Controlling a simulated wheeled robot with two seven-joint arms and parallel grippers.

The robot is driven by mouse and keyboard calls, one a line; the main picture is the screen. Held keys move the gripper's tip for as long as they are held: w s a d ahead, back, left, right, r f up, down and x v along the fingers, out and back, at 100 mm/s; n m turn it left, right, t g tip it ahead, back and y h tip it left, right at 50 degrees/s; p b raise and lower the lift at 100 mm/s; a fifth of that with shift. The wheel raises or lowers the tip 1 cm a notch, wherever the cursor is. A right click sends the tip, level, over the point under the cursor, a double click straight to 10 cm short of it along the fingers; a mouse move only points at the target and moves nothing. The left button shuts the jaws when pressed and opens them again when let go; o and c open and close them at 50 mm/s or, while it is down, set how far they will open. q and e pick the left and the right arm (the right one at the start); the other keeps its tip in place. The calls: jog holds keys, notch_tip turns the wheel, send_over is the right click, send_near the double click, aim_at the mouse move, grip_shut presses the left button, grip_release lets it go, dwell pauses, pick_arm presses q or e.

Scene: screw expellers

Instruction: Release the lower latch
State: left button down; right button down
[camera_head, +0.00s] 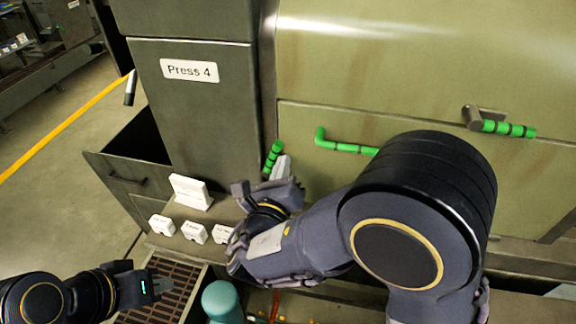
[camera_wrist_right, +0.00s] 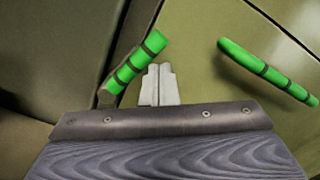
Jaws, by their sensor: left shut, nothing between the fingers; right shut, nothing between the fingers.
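A short green latch handle with dark bands (camera_head: 272,158) sits at the left edge of the lower olive panel (camera_head: 330,185). It also shows in the right wrist view (camera_wrist_right: 136,62), tilted. My right gripper (camera_head: 283,168) is shut and empty, its pale fingertips close beside this handle on the right; in the wrist view the fingertips (camera_wrist_right: 159,85) look just right of its lower end. I cannot tell whether they touch. A longer green bar handle (camera_head: 345,146) is on the panel to the right, partly behind my arm. My left gripper (camera_head: 150,286) is shut and empty at lower left.
Another green-gripped latch (camera_head: 500,127) is at the upper right by the panel seam. A grey housing labelled "Press 4" (camera_head: 190,110) stands left. Small white blocks (camera_head: 195,232) stand on a ledge below. A brown grate (camera_head: 165,305) and teal rounded object (camera_head: 221,301) are at the bottom.

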pick_arm(q)
jog(key=shift+w+a+r+p, duration=0.1)
jog(key=shift+a+r+p, duration=0.3)
jog(key=shift+r, duration=0.2)
pick_arm(e)
jog(key=shift+w+a+r, duration=0.15)
jog(key=shift+a+r, duration=0.15)
jog(key=shift+a, duration=0.25)
jog(key=shift+w+a+r, duration=0.1)
jog(key=shift+a+r, duration=0.2)
jog(key=shift+a, duration=0.25)
jog(key=shift+a+r, duration=0.1)
pick_arm(q)
jog(key=shift+d, duration=0.1)
